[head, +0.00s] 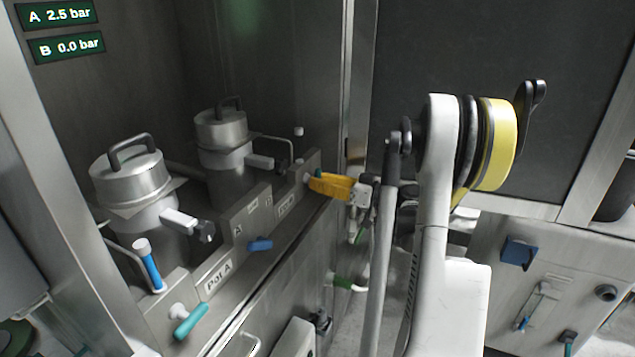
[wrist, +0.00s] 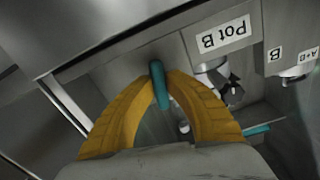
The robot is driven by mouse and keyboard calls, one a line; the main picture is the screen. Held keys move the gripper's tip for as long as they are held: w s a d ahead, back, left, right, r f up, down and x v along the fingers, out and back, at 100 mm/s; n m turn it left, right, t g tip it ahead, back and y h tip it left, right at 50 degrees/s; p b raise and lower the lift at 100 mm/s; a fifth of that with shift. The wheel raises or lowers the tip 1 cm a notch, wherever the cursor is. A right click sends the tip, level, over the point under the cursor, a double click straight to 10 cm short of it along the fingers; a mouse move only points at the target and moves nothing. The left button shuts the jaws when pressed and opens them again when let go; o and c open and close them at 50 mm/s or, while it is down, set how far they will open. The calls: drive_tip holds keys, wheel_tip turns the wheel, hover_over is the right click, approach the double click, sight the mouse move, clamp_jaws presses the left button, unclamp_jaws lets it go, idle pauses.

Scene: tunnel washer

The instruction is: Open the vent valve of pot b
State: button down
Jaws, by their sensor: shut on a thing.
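In the head view my gripper (head: 314,181) has its yellow fingers at the right end of the stepped steel panel, beyond the far pot, likely pot B (head: 221,130). In the wrist view my gripper (wrist: 161,84) is shut on a teal handle (wrist: 160,84), with a finger on each side of it. The handle stands beside the upside-down Pot B label (wrist: 225,34).
The near pot (head: 127,180) stands by the Pot A label (head: 218,277), with another teal handle (head: 190,320) and a blue handle (head: 260,245) on the panel. The displays read A 2.5 bar (head: 60,14) and B 0.0 bar (head: 66,46). A steel post (head: 357,80) stands close behind my gripper.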

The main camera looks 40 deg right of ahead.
drive_tip(key=shift+n, duration=1.1)
drive_tip(key=c, duration=1.4)
unclamp_jaws()
drive_tip(key=v, duration=1.2)
